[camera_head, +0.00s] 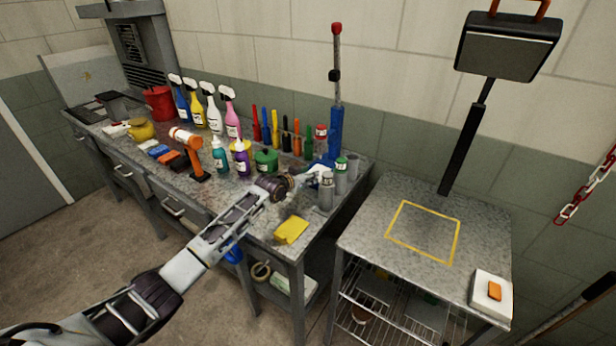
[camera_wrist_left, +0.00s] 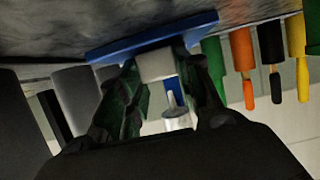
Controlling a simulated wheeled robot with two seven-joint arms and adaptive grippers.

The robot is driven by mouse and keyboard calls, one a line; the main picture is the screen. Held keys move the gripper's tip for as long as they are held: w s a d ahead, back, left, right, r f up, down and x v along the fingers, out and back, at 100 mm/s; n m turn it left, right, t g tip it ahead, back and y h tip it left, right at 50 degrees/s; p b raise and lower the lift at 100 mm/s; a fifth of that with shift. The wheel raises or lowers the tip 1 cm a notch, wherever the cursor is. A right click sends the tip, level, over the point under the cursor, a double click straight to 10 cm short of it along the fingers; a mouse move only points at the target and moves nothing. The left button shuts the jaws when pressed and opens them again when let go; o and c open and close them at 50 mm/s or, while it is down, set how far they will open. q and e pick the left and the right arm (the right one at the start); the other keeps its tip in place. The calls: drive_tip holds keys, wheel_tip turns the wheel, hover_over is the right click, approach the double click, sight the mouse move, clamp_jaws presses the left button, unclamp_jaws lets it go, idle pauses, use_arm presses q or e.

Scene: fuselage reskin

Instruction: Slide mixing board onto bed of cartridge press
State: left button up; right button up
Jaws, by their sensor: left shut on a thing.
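A blue upright tool with a black collar and red tip, which looks like the cartridge press (camera_head: 335,132), stands at the right end of the workbench. Its blue base (camera_wrist_left: 150,38) shows in the left wrist view. My left gripper (camera_head: 308,180) reaches to the foot of it. In the left wrist view my left gripper (camera_wrist_left: 160,82) is shut on a pale grey block-like piece (camera_wrist_left: 157,64), beside the blue base. I cannot tell whether this piece is the mixing board. A white slab with an orange piece (camera_head: 480,288) lies on the side table. My right gripper is out of view.
Grey canisters (camera_head: 326,192) stand close to my left gripper, with several bottles and tools behind it. The side table (camera_head: 380,262) has a yellow outlined square and free room. A gap separates the two tables.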

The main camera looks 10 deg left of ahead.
use_arm(q)
drive_tip(key=shift+f, duration=0.2)
drive_tip(key=o, duration=1.1)
drive_tip(key=shift+s, duration=0.15)
drive_tip(key=shift+v, duration=5.9)
